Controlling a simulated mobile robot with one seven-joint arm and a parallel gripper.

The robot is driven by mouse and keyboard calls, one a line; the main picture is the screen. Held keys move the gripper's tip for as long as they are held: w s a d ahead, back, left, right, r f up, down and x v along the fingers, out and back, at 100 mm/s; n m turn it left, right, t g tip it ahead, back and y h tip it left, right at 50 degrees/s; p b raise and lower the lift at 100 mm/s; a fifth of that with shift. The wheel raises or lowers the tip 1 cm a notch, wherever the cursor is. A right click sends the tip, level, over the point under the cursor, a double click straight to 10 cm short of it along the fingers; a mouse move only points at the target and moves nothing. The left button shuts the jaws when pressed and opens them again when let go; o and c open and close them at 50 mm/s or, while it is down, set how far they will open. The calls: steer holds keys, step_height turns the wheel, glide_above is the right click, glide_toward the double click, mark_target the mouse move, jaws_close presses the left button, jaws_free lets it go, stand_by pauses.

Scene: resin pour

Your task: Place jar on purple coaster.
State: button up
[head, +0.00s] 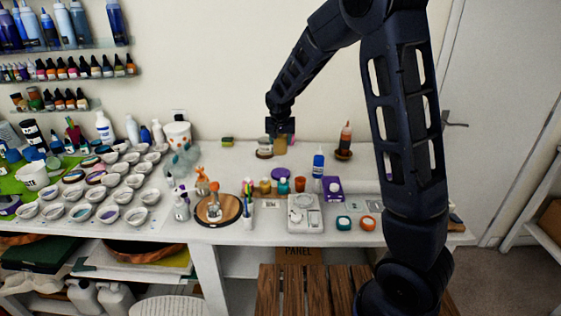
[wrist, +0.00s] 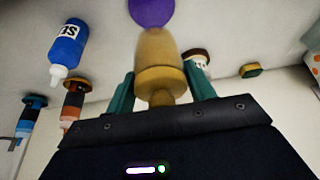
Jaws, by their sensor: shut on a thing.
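My gripper (wrist: 152,92) is shut on a tan, gold-coloured jar (wrist: 158,55), one finger on each side of it. In the head view my gripper (head: 280,134) is at the back of the table, with the jar (head: 281,146) below it. The purple coaster (wrist: 151,11) is a round disc at the top edge of the wrist view, partly cut off. The jar's far end overlaps it there; I cannot tell whether they touch.
A yellow-green sponge (head: 227,141) lies further left. A blue bottle (head: 318,162) and an orange bottle (head: 345,139) stand to the right. Small jars (head: 283,184) stand in front.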

steer(key=shift+f, duration=4.8)
steer(key=shift+f, duration=0.1)
steer(key=o, duration=1.2)
